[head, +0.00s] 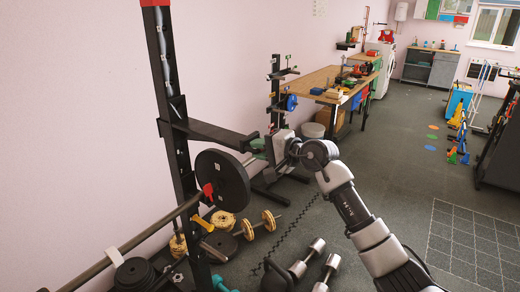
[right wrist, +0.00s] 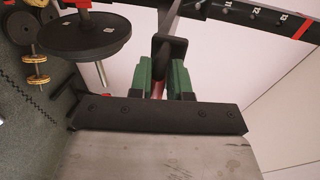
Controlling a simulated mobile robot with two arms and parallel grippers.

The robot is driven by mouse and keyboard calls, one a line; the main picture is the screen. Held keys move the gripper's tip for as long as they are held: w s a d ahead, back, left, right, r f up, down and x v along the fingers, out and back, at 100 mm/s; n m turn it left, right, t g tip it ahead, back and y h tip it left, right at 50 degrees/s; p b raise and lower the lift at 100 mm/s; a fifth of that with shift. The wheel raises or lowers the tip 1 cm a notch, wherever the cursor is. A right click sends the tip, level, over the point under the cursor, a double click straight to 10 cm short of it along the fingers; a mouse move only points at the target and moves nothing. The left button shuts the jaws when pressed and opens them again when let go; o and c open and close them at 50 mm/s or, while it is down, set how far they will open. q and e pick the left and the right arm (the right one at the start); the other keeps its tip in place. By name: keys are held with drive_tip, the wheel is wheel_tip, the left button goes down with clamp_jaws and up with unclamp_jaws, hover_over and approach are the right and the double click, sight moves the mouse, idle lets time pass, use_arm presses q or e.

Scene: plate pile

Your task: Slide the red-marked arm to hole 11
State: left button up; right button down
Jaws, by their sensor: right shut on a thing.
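A black arm (head: 215,134) juts out level from the black rack upright (head: 168,85) toward my right gripper. My right gripper (head: 265,148) is shut on the outer end of this arm. In the right wrist view, the green finger pads of the right gripper (right wrist: 160,80) stand on both sides of the black arm's end (right wrist: 171,48), with a little reddish surface between them. The upright (right wrist: 225,12) crosses the top of that view, with small white number labels and a red band. The labels are too small to read surely. My left gripper is not in view.
A bar with a black weight plate (head: 224,179) rests on the rack at a red-marked holder, below the arm. Dumbbells (head: 300,268) and plates lie on the floor below. A workbench (head: 310,80) stands behind.

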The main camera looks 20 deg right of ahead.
drive_tip(key=shift+f, duration=0.1)
wheel_tip(320, 180, up, 7)
drive_tip(key=shift+d+r, duration=0.1)
drive_tip(key=shift+r, duration=0.4)
drive_tip(key=c, duration=1.2)
unclamp_jaws()
